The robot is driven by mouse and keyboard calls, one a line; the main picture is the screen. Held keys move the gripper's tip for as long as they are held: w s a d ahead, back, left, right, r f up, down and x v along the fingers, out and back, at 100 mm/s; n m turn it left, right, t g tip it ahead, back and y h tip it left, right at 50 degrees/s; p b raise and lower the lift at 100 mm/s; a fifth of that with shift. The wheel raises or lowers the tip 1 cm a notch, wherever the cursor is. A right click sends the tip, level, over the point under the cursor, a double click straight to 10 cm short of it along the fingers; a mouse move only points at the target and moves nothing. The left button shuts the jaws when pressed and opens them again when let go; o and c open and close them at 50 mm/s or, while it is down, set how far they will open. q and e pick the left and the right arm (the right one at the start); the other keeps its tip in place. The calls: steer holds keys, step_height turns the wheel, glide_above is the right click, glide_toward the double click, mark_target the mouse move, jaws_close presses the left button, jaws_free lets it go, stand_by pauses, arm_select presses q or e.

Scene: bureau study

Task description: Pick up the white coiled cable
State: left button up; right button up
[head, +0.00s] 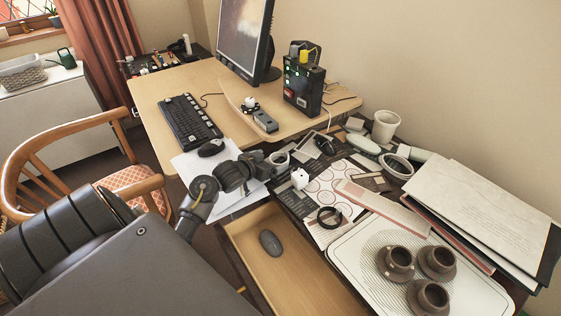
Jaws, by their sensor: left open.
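My left gripper (269,163) reaches in from the left over the cluttered dark desk, with its jaws open. My right gripper is not in view.
A white cube (300,178) and a black ring (329,217) lie near the gripper. An open drawer (297,268) holds a dark mouse (270,243). Brown cups (437,262) stand on a white tray (350,262). A keyboard (190,121) and monitor (244,38) are behind.

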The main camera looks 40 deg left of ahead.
mark_target(277, 158)
arm_select(q)
steer(key=x, duration=0.4)
steer(key=shift+w+d+b, duration=0.15)
steer(key=shift+d+b, duration=0.15)
steer(key=shift+d, duration=0.05)
steer(key=shift+w+f, duration=0.2)
steer(key=shift+w, duration=0.25)
steer(key=c, duration=1)
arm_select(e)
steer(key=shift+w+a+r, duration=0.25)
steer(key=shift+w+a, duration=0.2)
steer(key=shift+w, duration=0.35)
arm_select(q)
steer(key=shift+r, duration=0.1)
steer(key=shift+c, duration=0.2)
